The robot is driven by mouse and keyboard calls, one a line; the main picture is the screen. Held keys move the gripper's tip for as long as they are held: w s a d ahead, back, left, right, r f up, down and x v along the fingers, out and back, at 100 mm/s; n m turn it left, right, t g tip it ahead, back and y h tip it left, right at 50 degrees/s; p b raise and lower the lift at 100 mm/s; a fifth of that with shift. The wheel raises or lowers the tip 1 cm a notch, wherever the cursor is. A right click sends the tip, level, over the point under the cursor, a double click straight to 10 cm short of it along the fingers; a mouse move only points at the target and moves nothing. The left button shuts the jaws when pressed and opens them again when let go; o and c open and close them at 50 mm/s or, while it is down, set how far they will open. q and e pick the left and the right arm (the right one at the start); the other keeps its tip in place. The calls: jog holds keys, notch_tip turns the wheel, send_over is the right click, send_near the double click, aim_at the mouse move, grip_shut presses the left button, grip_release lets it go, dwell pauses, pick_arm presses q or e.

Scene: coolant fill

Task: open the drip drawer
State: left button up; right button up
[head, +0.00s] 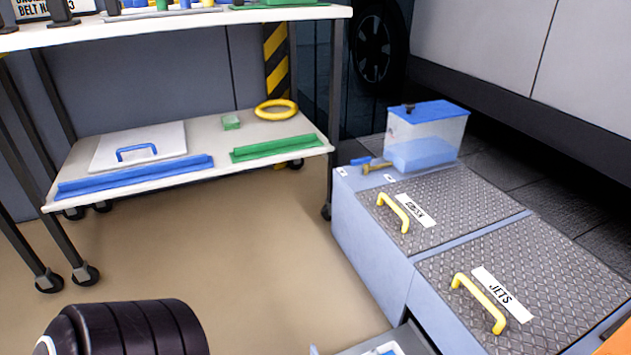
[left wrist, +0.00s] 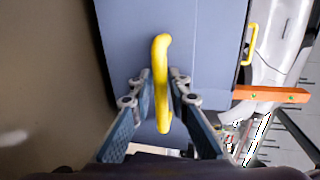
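In the left wrist view, a yellow bar handle (left wrist: 162,85) stands on a flat blue-grey front panel (left wrist: 125,40). My left gripper (left wrist: 160,80) is open, with one finger on each side of the handle. The right-hand finger is very close to the bar; I cannot tell whether it touches. In the head view only my dark left arm shows at the bottom left; its gripper is out of frame. Whether this panel is the drip drawer's front is not labelled, and I cannot tell how far out it stands. My right gripper is not seen.
Grey cabinets with tread-plate lids stand at right, one lid labelled JETS (head: 497,292). A clear tank with a blue lid (head: 425,138) stands behind. A partly cut-off white-and-blue thing (head: 385,349) shows at the bottom edge. The floor between is clear.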

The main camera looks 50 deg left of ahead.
pick_arm(q)
jog(key=shift+o, duration=0.8)
jog(key=shift+s, duration=0.2)
jog(key=v, duration=1.1)
jog(key=shift+s, duration=0.25)
jog(key=shift+a, duration=0.15)
